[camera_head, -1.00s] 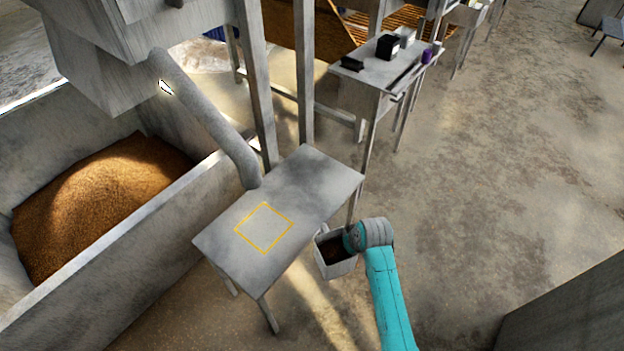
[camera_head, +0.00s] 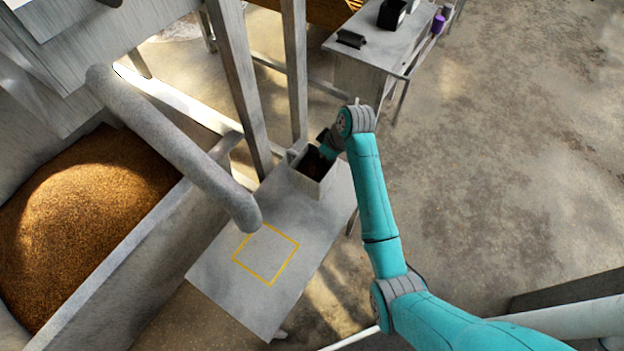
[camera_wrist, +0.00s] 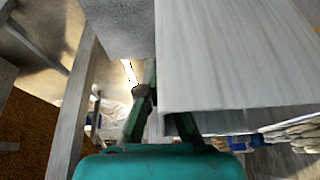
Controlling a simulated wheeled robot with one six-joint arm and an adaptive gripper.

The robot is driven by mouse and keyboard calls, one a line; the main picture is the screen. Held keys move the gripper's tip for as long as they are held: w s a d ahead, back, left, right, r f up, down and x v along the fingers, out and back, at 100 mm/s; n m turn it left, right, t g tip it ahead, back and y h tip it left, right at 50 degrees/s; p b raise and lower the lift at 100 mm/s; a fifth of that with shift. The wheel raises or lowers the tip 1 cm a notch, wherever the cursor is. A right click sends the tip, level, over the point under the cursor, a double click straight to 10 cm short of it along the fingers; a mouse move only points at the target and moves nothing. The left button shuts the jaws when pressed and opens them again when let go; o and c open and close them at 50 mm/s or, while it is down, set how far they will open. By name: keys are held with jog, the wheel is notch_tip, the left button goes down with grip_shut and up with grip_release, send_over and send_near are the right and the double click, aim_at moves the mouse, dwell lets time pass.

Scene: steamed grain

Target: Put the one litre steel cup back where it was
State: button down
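The steel cup (camera_head: 315,184) is a square-sided grey container with dark brown contents inside. It is at the far end of the small grey table (camera_head: 225,290). I cannot tell whether it rests on the table or hangs just above it. My gripper (camera_head: 326,146) is shut on the cup at its far upper side. In the wrist view the cup's brushed grey wall (camera_wrist: 235,55) fills the upper right, against my gripper's fingers (camera_wrist: 162,112); the right finger is partly hidden. A yellow square outline (camera_head: 266,254) on the near part of the table is empty.
A thick grey pipe (camera_head: 170,145) slants down, its end over the table beside the yellow square. A walled bin of grain (camera_head: 85,205) lies left. Posts (camera_head: 238,85) stand behind the table. Another table (camera_head: 375,45) with small objects is farther back. The floor at right is open.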

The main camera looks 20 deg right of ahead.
aim_at(323, 171)
jog(key=shift+f, duration=4.55)
jog(key=c, duration=1.8)
grip_release()
jog(key=shift+f, duration=0.2)
jog(key=o, duration=0.5)
jog(key=v, duration=1.2)
jog(key=shift+r, duration=0.15)
